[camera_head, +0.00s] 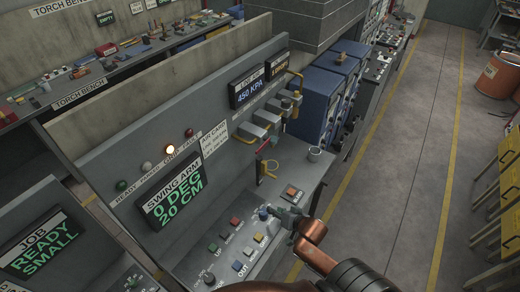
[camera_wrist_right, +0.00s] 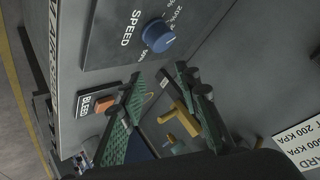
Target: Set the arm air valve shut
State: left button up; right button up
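Several yellow valve handles and pipes (camera_head: 247,132) stand along the back panel in the head view; I cannot read which is the arm air valve. My right gripper (camera_head: 288,217) is low over the control panel, near the blue speed knob. In the wrist view its green-padded fingers (camera_wrist_right: 165,112) are spread apart. A yellow T-shaped handle (camera_wrist_right: 181,114) shows between them, apparently beyond the tips, with nothing visibly gripped. My left gripper is not in view.
The blue speed knob (camera_wrist_right: 158,36) and orange BLEED button (camera_wrist_right: 105,103) are close to the fingers. A grey cup (camera_head: 314,153) stands on the bench. Displays read 450 KPA (camera_head: 251,90) and 0 DEG, 20 CM (camera_head: 177,200).

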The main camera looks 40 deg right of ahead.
jog(key=w+d+r+m+t+y, duration=0.2)
jog(key=w+d+r+m+t, duration=0.25)
jog(key=w+r, duration=0.3)
jog(key=m+t+y, duration=0.3)
jog(key=y, duration=0.1)
send_near(260, 148)
jog(key=w, duration=0.3)
jog(key=shift+g, duration=0.25)
jog(key=shift+a+f+p+x, duration=0.1)
jog(key=shift+p+x, duration=0.4)
jog(key=shift+x, duration=1.3)
jog(key=shift+a+f+p+x, duration=0.15)
jog(key=shift+p+x, duration=0.35)
jog(key=shift+x, duration=1.3)
jog(key=shift+s, duration=0.1)
jog(key=shift+c, duration=0.2)
grip_shut()
